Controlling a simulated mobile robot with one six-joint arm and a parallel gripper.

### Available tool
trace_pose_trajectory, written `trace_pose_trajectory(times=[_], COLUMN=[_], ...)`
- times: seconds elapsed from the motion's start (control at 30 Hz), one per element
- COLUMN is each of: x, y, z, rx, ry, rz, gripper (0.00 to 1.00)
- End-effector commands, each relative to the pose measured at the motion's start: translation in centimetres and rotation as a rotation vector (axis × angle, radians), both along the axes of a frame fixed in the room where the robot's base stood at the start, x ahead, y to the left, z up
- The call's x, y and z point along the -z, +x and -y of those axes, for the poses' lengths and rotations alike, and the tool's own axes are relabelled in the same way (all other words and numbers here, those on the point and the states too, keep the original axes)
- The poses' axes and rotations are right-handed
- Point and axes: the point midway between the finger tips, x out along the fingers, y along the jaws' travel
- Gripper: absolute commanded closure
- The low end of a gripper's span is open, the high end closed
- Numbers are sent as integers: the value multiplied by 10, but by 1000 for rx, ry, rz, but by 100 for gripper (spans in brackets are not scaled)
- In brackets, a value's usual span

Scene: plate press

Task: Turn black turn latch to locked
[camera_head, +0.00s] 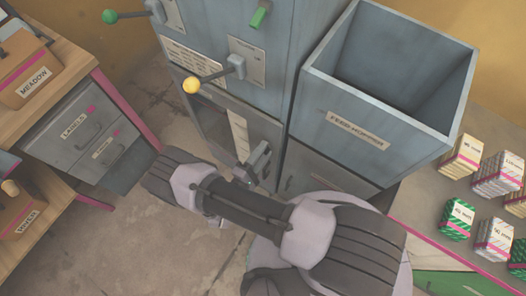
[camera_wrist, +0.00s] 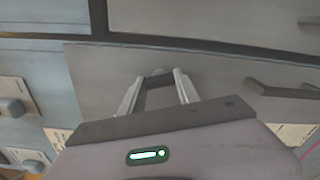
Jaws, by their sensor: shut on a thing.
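My gripper (camera_head: 258,162) reaches the lower front of the blue-grey press, beside a door with a window strip. In the wrist view my gripper (camera_wrist: 157,82) has its two pale fingers closed around a small dark piece, the black turn latch (camera_wrist: 158,73), on a grey panel. Only a little of the latch shows between the fingertips, so its exact angle and any locked mark cannot be told. In the head view the latch is hidden by the gripper.
A yellow-knobbed lever (camera_head: 191,85) and a green-knobbed lever (camera_head: 110,16) stick out from the press above my arm. The open feed hopper (camera_head: 357,129) stands to the right. A dark handle (camera_wrist: 280,90) lies right of the gripper. Drawers (camera_head: 88,135) stand left; small boxes (camera_head: 457,219) right.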

Motion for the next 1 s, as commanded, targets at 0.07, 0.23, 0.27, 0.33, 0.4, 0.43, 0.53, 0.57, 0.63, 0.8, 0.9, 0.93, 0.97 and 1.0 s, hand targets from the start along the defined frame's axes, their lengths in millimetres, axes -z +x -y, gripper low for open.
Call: trace_pose_trajectory(times=[0.07, 0.23, 0.27, 0.33, 0.4, 0.43, 0.53, 0.57, 0.63, 0.8, 0.9, 0.93, 0.97, 1.0], x=[0, 0, 0, 0, 0, 0, 0, 0, 0, 0, 0, 0, 0, 0], y=[0, 0, 0, 0, 0, 0, 0, 0, 0, 0, 0, 0, 0, 0], z=[0, 0, 0, 0, 0, 0, 0, 0, 0, 0, 0, 0, 0, 0], rx=[-1, -1, -1, -1, -1, -1, -1, -1, -1, -1, -1, -1, -1, -1], ry=[46, 136, 148, 176, 199, 209, 232, 237, 247, 260, 260, 261, 261, 260], rz=[34, 104, 114, 136, 154, 162, 180, 184, 191, 202, 203, 204, 204, 203], gripper=[100, 100, 100, 100, 100, 100, 100, 100, 100, 100, 100, 100, 100, 100])
